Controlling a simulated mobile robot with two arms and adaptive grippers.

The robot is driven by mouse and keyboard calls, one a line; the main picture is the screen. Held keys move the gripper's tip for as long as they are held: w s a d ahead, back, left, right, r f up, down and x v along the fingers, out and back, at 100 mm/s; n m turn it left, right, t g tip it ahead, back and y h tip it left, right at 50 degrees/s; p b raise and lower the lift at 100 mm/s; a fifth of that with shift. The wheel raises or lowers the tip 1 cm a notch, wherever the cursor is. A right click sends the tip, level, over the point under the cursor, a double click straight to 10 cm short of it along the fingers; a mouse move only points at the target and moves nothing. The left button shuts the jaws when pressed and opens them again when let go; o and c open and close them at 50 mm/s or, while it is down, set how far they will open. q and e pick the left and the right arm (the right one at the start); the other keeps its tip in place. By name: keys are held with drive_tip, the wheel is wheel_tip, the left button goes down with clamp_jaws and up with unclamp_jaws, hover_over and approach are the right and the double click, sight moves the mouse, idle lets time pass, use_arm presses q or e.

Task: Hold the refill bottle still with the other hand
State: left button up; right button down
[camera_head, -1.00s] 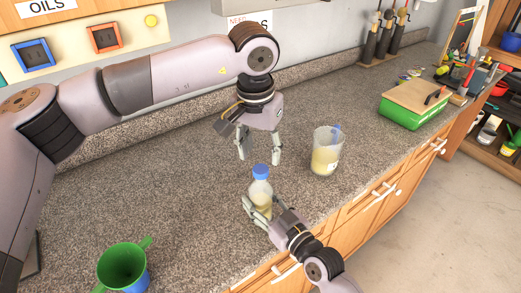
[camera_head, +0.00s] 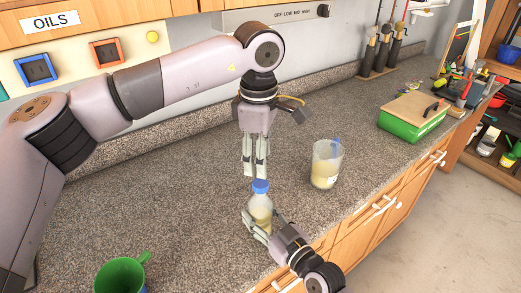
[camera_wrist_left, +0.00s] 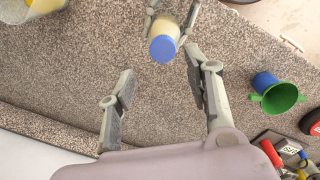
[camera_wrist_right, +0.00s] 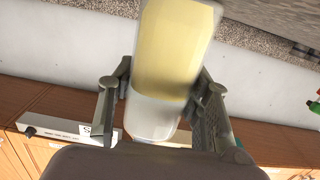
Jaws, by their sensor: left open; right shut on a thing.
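The refill bottle (camera_head: 261,208) stands upright near the counter's front edge, clear with pale yellow liquid and a blue cap (camera_head: 261,187). My right gripper (camera_head: 254,224) is shut around its lower body; the right wrist view shows the bottle (camera_wrist_right: 170,60) between the fingers. My left gripper (camera_head: 255,176) is open and points down just above and slightly behind the cap. In the left wrist view the blue cap (camera_wrist_left: 163,48) lies beyond the open left fingers (camera_wrist_left: 160,85), with nothing between them.
A clear jug (camera_head: 326,165) with yellowish liquid stands right of the bottle. A green funnel or cup (camera_head: 120,275) is at the front left. A green box with a wooden lid (camera_head: 412,118) sits further right. The counter's middle left is clear.

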sight(261, 183)
use_arm(q)
drive_tip(key=n, duration=0.6)
drive_tip(key=shift+r, duration=0.35)
drive_tip(key=n, duration=0.4)
drive_tip(key=shift+r+n+g, duration=0.2)
drive_tip(key=shift+n+g, duration=0.1)
drive_tip(key=shift+f, duration=4.05)
clamp_jaws()
